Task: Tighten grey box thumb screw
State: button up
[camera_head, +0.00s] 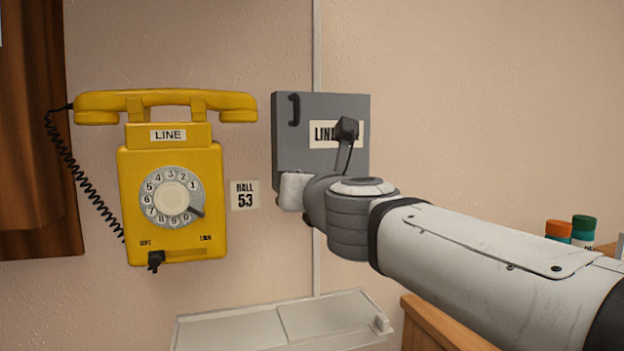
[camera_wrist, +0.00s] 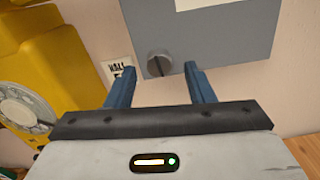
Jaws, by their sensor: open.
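The grey box (camera_head: 300,135) hangs on the wall in the middle of the head view, with a black handle at its upper left and a white label partly covered by my wrist parts. In the wrist view the grey box (camera_wrist: 225,38) fills the upper right. Its round slotted thumb screw (camera_wrist: 159,65) sits at the box's lower edge. In the head view my arm hides the screw and the fingers.
A yellow dial phone (camera_head: 172,190) hangs left of the box. A pale grey panelled surface (camera_head: 285,322) lies below. Orange-capped (camera_head: 558,230) and green-capped (camera_head: 584,230) containers stand at right. A vertical conduit (camera_head: 317,45) runs up the wall.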

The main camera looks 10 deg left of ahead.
jog(key=v, duration=0.5)
jog(key=shift+p, duration=0.4)
